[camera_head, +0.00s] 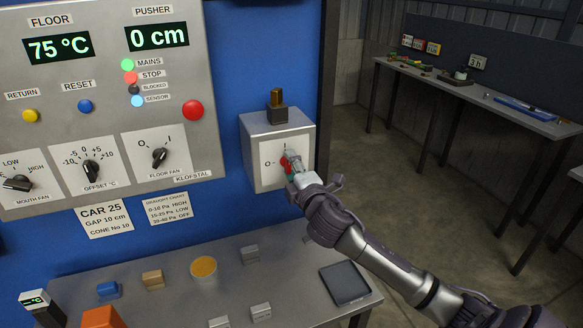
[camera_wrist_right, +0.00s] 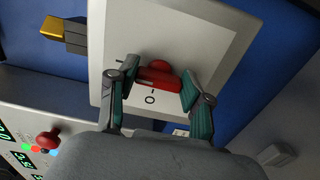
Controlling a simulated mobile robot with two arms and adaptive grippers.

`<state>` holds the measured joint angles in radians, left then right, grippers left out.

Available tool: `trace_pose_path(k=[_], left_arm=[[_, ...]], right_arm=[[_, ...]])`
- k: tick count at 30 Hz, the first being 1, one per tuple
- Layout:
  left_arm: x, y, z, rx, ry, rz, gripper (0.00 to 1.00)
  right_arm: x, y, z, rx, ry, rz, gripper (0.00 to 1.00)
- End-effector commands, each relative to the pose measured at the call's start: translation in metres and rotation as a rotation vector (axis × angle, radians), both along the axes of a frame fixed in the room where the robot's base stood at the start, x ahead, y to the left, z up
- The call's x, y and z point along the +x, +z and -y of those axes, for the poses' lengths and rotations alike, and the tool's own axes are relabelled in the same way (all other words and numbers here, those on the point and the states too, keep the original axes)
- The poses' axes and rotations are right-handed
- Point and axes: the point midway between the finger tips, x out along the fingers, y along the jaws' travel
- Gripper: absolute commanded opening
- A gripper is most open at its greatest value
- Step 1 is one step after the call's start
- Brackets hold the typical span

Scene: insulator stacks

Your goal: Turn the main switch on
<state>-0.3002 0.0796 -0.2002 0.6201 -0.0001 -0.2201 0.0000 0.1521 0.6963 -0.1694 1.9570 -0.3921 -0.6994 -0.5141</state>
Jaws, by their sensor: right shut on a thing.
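The main switch is a grey box (camera_head: 253,152) on the blue wall, with a white plate marked O on the left and I at the top. Its red handle (camera_head: 284,163) also shows in the right wrist view (camera_wrist_right: 156,78). There the handle lies across the line of the O mark, so it appears roughly upright, toward the I. My right gripper (camera_head: 292,168) is shut on the handle, with one teal fingertip at each end in the right wrist view. Its fingers hide part of the handle in the head view. My left gripper is not in view.
A control panel (camera_head: 60,130) with lit displays, a green light by MAINS, buttons and knobs stands left of the switch. A grey table (camera_head: 305,270) below holds blocks, a round yellow-topped pot (camera_head: 203,270) and a dark tray (camera_head: 345,284). Open floor lies right.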

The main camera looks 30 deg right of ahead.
Motion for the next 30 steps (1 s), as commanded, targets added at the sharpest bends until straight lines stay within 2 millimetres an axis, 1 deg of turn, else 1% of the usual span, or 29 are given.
trace_pose_path(k=[2, 3, 7, 8, 16, 20, 23, 30], left_arm=[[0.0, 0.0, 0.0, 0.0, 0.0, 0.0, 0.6], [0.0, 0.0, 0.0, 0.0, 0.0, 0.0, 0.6], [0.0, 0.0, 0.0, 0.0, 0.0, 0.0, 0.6], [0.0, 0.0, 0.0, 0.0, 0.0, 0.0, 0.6], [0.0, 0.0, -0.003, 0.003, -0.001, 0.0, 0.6], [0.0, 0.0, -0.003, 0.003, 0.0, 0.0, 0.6], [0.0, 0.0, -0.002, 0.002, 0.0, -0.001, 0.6], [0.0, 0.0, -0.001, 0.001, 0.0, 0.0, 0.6]], right_arm=[[0.0, -0.001, 0.0, 0.004, 0.0, -0.001, 0.15], [0.0, -0.001, 0.0, 0.004, 0.0, -0.001, 0.51], [0.0, -0.001, 0.0, 0.003, 0.0, -0.001, 0.73], [0.0, -0.001, 0.0, 0.002, 0.0, -0.001, 0.75], [0.0, 0.0, 0.0, 0.001, 0.0, -0.001, 0.75], [-0.008, -0.001, -0.002, 0.001, 0.001, -0.001, 0.75], [-0.023, -0.002, -0.006, 0.001, 0.002, -0.003, 0.75], [-0.074, -0.002, -0.018, 0.003, 0.002, -0.004, 0.75]])
